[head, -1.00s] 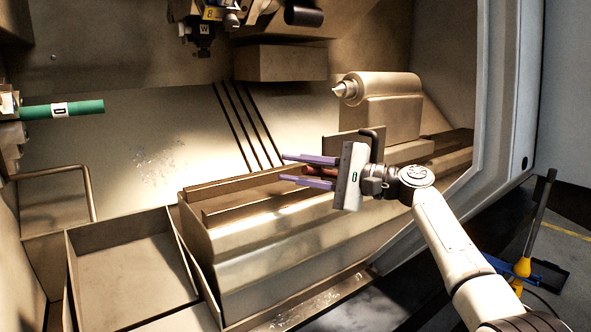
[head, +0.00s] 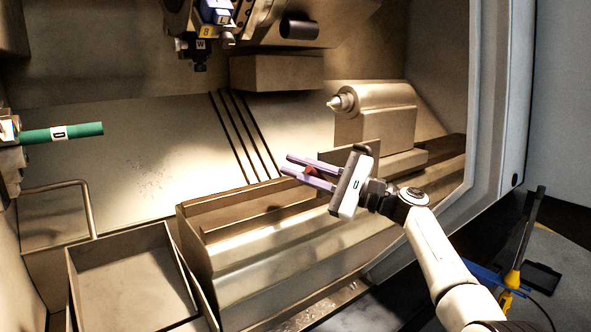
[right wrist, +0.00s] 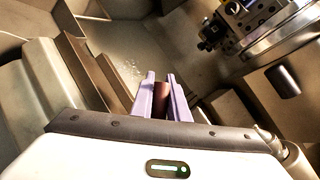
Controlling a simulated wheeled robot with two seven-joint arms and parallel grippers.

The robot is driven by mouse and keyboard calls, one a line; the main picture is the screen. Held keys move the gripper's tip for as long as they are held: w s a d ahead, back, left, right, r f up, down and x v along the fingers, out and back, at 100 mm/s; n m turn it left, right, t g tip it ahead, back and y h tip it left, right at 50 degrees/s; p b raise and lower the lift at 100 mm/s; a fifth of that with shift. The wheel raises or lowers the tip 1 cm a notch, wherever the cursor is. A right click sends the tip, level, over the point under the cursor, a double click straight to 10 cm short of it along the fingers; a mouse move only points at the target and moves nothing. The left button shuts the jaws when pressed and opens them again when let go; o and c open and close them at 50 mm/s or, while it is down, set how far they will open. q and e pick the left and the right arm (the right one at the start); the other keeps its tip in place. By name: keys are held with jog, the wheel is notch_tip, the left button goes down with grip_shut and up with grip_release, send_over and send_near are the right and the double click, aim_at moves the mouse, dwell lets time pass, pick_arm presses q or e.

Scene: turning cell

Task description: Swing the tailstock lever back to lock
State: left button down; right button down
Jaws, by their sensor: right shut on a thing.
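The tailstock (head: 375,118) stands at the back right of the machine bed in the head view, its pointed centre facing left. My right gripper (head: 287,164) is in front of it and to its left, over the bed, with its purple fingers pointing up and left. The fingers are shut on a dark red piece (head: 311,169), which looks like the lever's grip. It also shows between the fingers in the right wrist view (right wrist: 161,98). The rest of the lever and its pivot are hidden behind the gripper. My left gripper is not in view.
A green bar (head: 75,132) sticks out from the left. The tool turret (head: 210,30) hangs above, and a bent handle (head: 88,205) is at left. An open tray (head: 70,290) lies at lower left. The door frame (head: 505,100) bounds the right side.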

aim_at(319, 176)
jog(key=c, duration=1.7)
grip_release()
jog(key=shift+d, duration=0.1)
jog(key=p+v, duration=0.1)
jog(key=v, duration=0.9)
jog(key=shift+d+p, duration=0.1)
jog(key=shift+p, duration=0.2)
